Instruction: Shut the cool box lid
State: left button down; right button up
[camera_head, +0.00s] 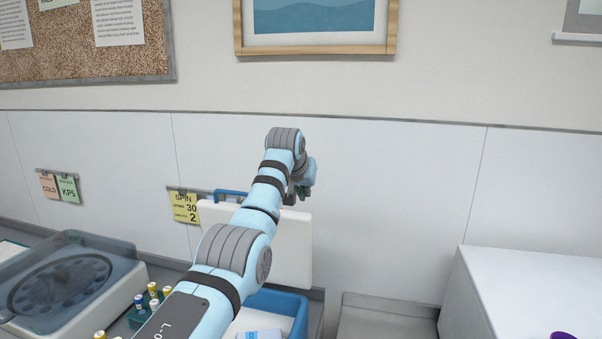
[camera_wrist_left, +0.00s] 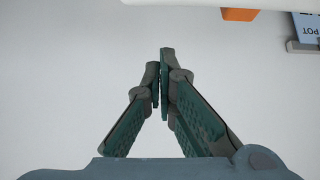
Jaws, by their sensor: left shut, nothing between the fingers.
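The cool box is a blue open box (camera_head: 297,304) on the counter, partly hidden behind my left arm. Its white lid (camera_head: 298,250) stands raised, upright in front of the wall panel. A blue handle (camera_head: 230,193) shows at the lid's upper left. My left gripper (camera_head: 303,192) is at the lid's top edge, at its right part; whether it touches the lid I cannot tell. In the left wrist view the gripper (camera_wrist_left: 160,55) is shut and empty, against a pale surface. A white edge and an orange piece (camera_wrist_left: 239,14) show at the top there. My right gripper is not in view.
A centrifuge (camera_head: 70,280) with a clear cover stands at the left, with capped vials (camera_head: 153,290) beside it. A white item (camera_head: 262,334) lies inside the box. A shallow grey tray (camera_head: 385,320) and a white block (camera_head: 530,285) are at the right. Cards hang on the wall.

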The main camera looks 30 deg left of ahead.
pick_arm(q)
jog(key=s, duration=0.1)
jog(key=s+d+f, duration=0.1)
jog(key=shift+s+f, duration=0.1)
jog(key=shift+s, duration=0.3)
jog(key=shift+w+f, duration=0.2)
jog(key=shift+w, duration=0.1)
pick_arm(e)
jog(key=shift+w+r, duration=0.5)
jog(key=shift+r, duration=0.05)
